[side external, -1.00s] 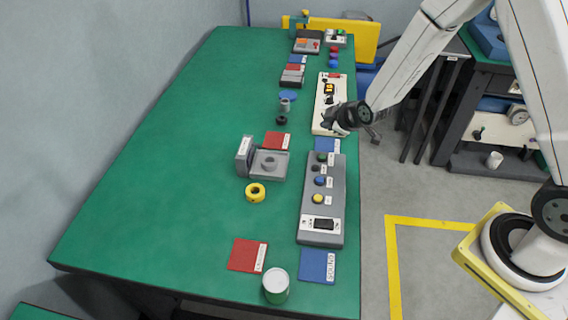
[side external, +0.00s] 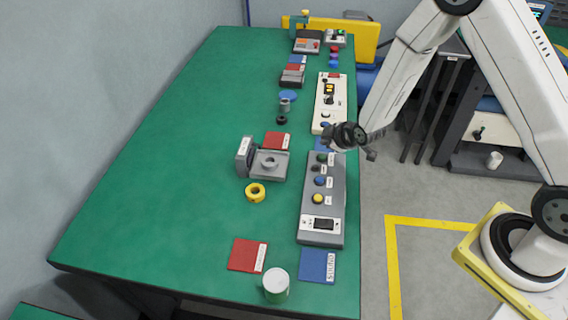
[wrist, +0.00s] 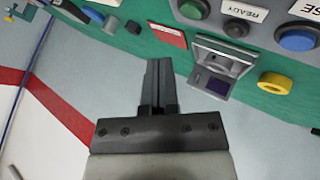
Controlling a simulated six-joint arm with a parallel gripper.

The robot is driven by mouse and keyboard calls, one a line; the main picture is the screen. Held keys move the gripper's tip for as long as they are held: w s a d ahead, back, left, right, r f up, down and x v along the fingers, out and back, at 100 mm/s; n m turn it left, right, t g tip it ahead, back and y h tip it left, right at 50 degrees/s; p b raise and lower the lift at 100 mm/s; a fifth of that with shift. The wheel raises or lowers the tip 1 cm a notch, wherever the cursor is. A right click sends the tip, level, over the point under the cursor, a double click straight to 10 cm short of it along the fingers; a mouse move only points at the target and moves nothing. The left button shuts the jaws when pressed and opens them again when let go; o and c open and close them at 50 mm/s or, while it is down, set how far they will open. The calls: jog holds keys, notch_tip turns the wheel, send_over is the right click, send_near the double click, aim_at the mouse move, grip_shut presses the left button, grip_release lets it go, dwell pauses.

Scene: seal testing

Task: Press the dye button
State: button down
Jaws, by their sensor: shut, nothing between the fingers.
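A grey control panel (side external: 309,209) lies along the table's right side, with a green button (side external: 321,158), a black button (side external: 315,168), a blue button (side external: 320,181) and a yellow button (side external: 318,199). I cannot read which is the dye button. In the wrist view the green button (wrist: 193,8), the black button (wrist: 236,28) and the blue button (wrist: 297,38) show upper right; one label reads READY. My gripper (side external: 328,140) is just beyond the panel's far end, above the table. Its fingers (wrist: 158,75) are shut and empty, apart from the buttons.
A cream panel (side external: 322,113) lies behind my gripper. A grey fixture (side external: 267,165) and a yellow ring (side external: 255,192) are left of the control panel. The left table area is clear.

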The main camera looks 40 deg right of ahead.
aim_at(325, 158)
jog(key=shift+f, duration=1.5)
jog(key=shift+f, duration=0.2)
dwell(1.0)
jog(key=shift+f, duration=0.25)
jog(key=shift+f, duration=0.35)
dwell(0.9)
jog(key=shift+r, duration=0.8)
dwell(0.4)
jog(key=shift+r, duration=2.45)
